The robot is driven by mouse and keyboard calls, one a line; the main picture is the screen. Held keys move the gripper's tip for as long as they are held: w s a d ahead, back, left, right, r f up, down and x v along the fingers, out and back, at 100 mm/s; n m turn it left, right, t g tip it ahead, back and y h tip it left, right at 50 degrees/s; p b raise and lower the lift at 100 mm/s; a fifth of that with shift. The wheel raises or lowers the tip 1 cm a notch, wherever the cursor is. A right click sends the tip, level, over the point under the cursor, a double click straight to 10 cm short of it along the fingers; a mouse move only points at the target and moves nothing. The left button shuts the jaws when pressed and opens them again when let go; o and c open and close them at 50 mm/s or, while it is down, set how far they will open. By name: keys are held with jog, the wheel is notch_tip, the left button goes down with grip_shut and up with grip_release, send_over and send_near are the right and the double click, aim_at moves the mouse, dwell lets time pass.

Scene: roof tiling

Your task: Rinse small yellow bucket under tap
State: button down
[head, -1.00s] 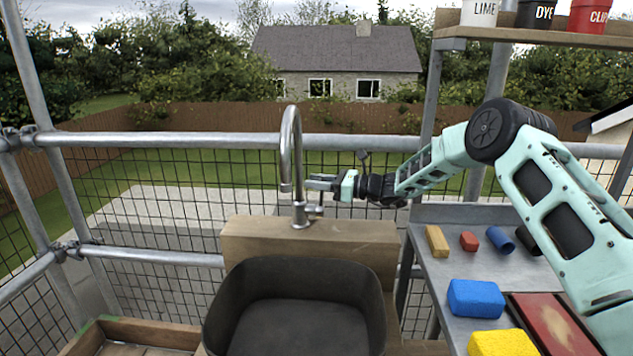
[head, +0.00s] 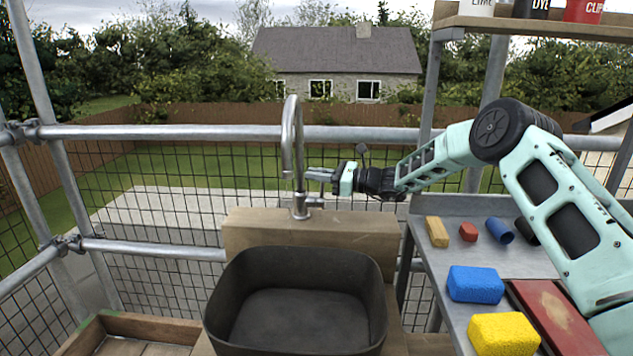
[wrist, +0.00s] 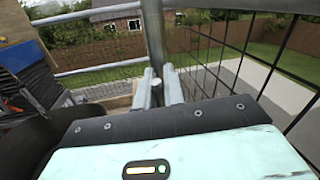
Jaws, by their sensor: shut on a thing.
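The tap (head: 291,140) is a tall grey metal gooseneck on a wooden block behind the sink. My gripper (head: 318,174) reaches in from the right, level with the lower part of its neck. In the wrist view my gripper (wrist: 158,82) has its two fingers around a grey metal part, with the tap's pipe (wrist: 153,35) rising just beyond. It is shut on the tap, though which part is hard to tell. No water shows at the spout. No yellow bucket is visible in either view.
The dark sink basin (head: 300,310) below the tap looks empty. On the right, a metal bench (head: 440,275) holds a blue sponge (head: 475,284), a yellow sponge (head: 502,333) and several small coloured blocks. Scaffold rails (head: 220,132) and mesh stand behind. A shelf (head: 545,25) with pots is above right.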

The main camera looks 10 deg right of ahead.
jog(key=c, duration=1.5)
grip_release()
jog(key=v, duration=1.7)
jog(key=shift+d+b, duration=0.25)
jog(key=shift+b, duration=0.1)
jog(key=shift+s, duration=0.1)
